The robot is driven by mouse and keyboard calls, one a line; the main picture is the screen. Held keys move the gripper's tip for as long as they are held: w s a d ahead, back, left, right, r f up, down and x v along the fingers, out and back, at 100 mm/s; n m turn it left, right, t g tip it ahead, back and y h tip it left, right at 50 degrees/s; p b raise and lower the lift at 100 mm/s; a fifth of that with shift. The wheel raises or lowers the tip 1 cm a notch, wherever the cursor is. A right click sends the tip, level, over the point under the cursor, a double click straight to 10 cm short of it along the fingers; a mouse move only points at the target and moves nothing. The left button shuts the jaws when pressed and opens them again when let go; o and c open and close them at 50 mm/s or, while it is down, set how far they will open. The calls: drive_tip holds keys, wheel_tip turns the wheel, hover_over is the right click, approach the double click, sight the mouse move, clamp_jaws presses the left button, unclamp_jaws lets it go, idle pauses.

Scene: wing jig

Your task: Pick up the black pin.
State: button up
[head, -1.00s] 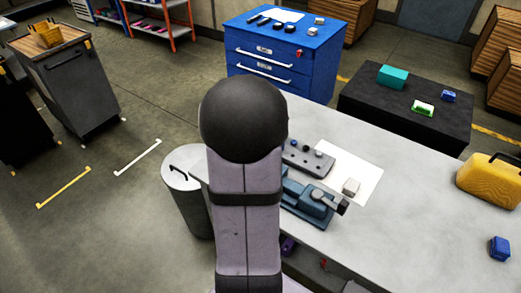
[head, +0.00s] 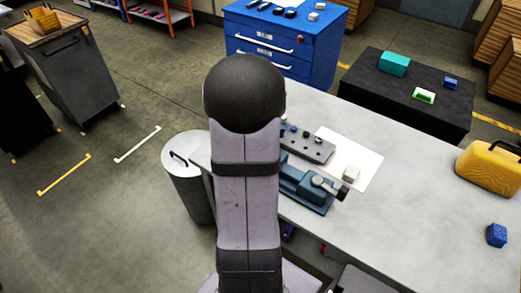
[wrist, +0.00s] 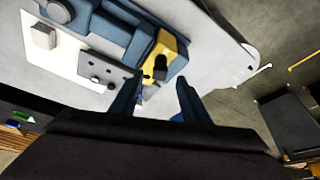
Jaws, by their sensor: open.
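In the wrist view, a dark, short upright part that looks like the black pin (wrist: 160,66) stands against a yellow piece (wrist: 167,48); I cannot be sure that it is the pin. My gripper (wrist: 156,96) is open, its two blue fingers apart, with that part just beyond the gap between them and not gripped. A grey block with holes (wrist: 106,72) lies left of the fingers. In the head view the block (head: 312,147) holds small dark and blue parts, and my arm hides the gripper.
A blue vise-like fixture (head: 306,190) stands beside the block. A white sheet (head: 365,172) carries a small grey block (head: 351,174).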

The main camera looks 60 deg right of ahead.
drive_tip(key=shift+p+x, duration=0.9)
drive_tip(key=shift+x, duration=1.65)
clamp_jaws()
